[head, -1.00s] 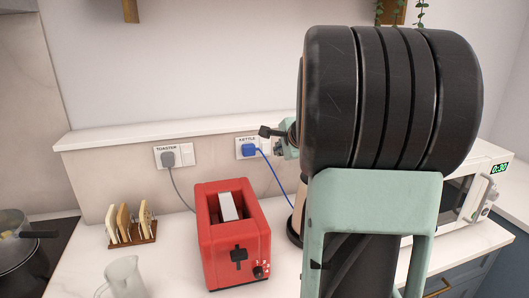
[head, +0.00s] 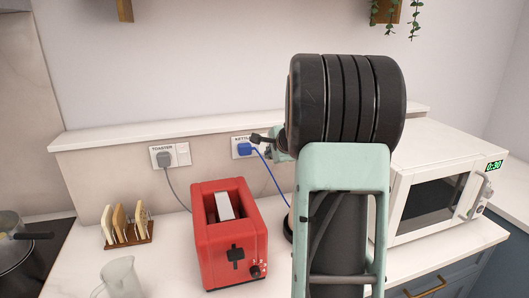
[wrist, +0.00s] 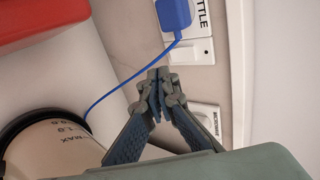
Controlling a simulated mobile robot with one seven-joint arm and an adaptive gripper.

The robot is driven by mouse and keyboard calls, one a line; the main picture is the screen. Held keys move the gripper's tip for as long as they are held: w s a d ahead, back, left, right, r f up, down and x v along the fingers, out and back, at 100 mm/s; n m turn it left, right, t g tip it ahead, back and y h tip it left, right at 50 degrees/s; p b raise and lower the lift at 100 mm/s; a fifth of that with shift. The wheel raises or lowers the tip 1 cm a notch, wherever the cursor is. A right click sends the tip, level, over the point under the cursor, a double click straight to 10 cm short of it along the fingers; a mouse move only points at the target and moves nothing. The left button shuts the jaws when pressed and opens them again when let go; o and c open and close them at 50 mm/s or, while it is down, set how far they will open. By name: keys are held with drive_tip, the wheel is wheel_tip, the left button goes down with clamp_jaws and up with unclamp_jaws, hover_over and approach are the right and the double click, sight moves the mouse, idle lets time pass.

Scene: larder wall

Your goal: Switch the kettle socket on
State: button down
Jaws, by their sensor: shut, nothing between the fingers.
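The kettle socket, labelled KETTLE (head: 238,140), is on the wall behind the toaster. Its blue plug (head: 245,149) is in, with a blue cord running down. In the wrist view the blue plug (wrist: 174,14) is at the top, and the socket's white switch half (wrist: 190,52) is just below it. My gripper (wrist: 160,76) is shut and empty, its tips just beside the switch half in that view. I cannot tell if they touch it, nor which way the switch is set. In the head view my gripper (head: 258,138) covers part of the socket.
The toaster socket (head: 164,157) is left along the wall. A red toaster (head: 230,245), toast rack (head: 128,235) and glass jug (head: 119,276) stand on the counter. The kettle (wrist: 50,150) and microwave socket (wrist: 204,117) are near my gripper. A microwave (head: 440,185) stands right.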

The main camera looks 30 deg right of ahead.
sight(262, 151)
drive_tip(key=w, duration=0.2)
drive_tip(key=w+d+f+p, duration=0.1)
drive_tip(key=w, duration=0.1)
drive_tip(key=w+f+p, duration=0.1)
drive_tip(key=w, duration=0.1)
drive_tip(key=shift+d, duration=0.25)
drive_tip(key=shift+f, duration=0.15)
drive_tip(key=b, duration=0.2)
drive_tip(key=shift+w+f+b, duration=0.1)
drive_tip(key=shift+f+b, duration=0.15)
drive_tip(key=shift+b, duration=0.15)
drive_tip(key=shift+w+d+t+b, duration=0.15)
drive_tip(key=shift+t+b, duration=0.15)
drive_tip(key=shift+b, duration=1.3)
drive_tip(key=shift+r+p, duration=0.3)
drive_tip(key=shift+p, duration=0.1)
drive_tip(key=shift+r, duration=0.1)
